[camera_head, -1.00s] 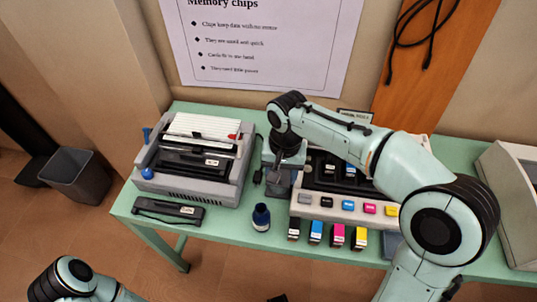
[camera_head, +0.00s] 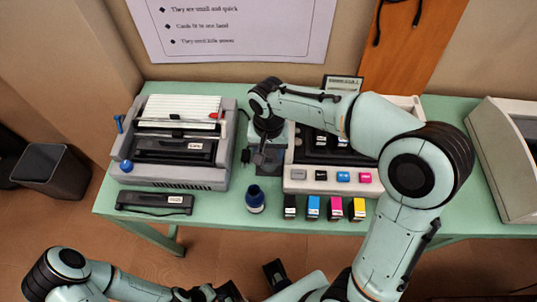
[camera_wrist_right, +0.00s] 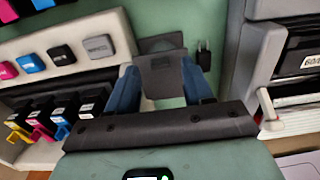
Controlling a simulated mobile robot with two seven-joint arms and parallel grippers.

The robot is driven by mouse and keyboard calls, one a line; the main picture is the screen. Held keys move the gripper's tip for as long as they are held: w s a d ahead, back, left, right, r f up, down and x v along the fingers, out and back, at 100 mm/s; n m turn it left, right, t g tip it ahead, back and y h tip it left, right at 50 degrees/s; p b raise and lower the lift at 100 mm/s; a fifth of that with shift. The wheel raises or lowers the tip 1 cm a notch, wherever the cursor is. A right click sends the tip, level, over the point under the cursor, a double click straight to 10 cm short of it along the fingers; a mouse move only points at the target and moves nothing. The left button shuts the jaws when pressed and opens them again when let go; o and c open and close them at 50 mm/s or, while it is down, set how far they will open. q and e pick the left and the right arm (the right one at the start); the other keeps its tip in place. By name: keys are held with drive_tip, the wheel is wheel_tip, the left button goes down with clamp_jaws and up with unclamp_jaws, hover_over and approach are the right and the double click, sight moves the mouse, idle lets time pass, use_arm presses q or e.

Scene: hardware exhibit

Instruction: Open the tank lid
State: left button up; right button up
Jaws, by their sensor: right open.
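A grey tank with a dark grey flap (camera_head: 262,168) stands at the left end of the colour ink printer (camera_head: 335,188); I take the flap for its lid. My right gripper (camera_head: 262,150) is over it, and my own wrist hides much of it. In the right wrist view, the open blue fingers (camera_wrist_right: 162,92) stand on either side of the dark grey flap (camera_wrist_right: 163,72), with no clear contact visible. Whether the lid is closed, I cannot tell. My left arm reaches in at the bottom left; its gripper (camera_head: 222,292) is low at the bottom edge, its jaws unclear.
A typewriter-like printer (camera_head: 180,172) stands to the left, with a black cartridge (camera_head: 155,203) before it. A dark blue bottle (camera_head: 255,199) and several ink cartridges (camera_head: 312,208) stand along the front edge. A beige machine (camera_head: 497,165) is at the right.

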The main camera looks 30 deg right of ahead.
drive_tip(key=shift+f, duration=0.95)
drive_tip(key=shift+c, duration=0.3)
clamp_jaws()
drive_tip(key=shift+w+r, duration=0.1)
